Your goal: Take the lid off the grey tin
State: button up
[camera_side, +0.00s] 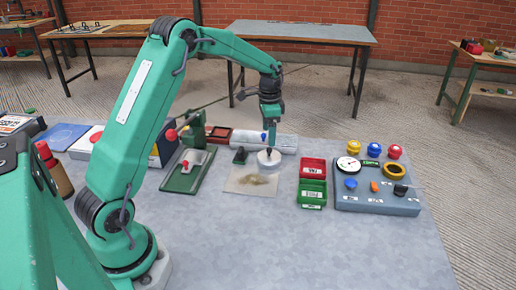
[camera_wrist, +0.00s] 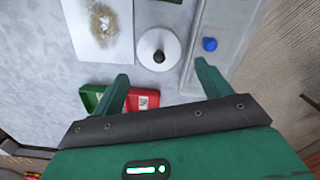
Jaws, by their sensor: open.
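The grey tin (camera_side: 263,162) stands on the table, with a pale round lid and a dark knob on top. In the wrist view the lid (camera_wrist: 147,42) shows from above, its dark knob (camera_wrist: 159,56) near the middle. My gripper (camera_side: 269,149) points down just above the tin in the side view. In the wrist view my gripper (camera_wrist: 162,72) has its two fingers spread apart with nothing between them, and the lid lies just beyond the fingertips. The side view does not show clearly whether a finger touches the knob.
A sheet with a brownish heap (camera_side: 252,181) lies in front of the tin. Red (camera_side: 312,168) and green (camera_side: 312,193) bins stand to its right, then a grey panel (camera_side: 376,206) with coloured knobs. A pale roll (camera_side: 285,145) lies behind. The table's front is clear.

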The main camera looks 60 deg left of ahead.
aim_at(269, 149)
jog(key=shift+f, duration=1.1)
jog(key=shift+f, duration=0.1)
jog(key=shift+d+f, duration=0.2)
jog(key=shift+f, duration=2.3)
jog(key=c, duration=0.6)
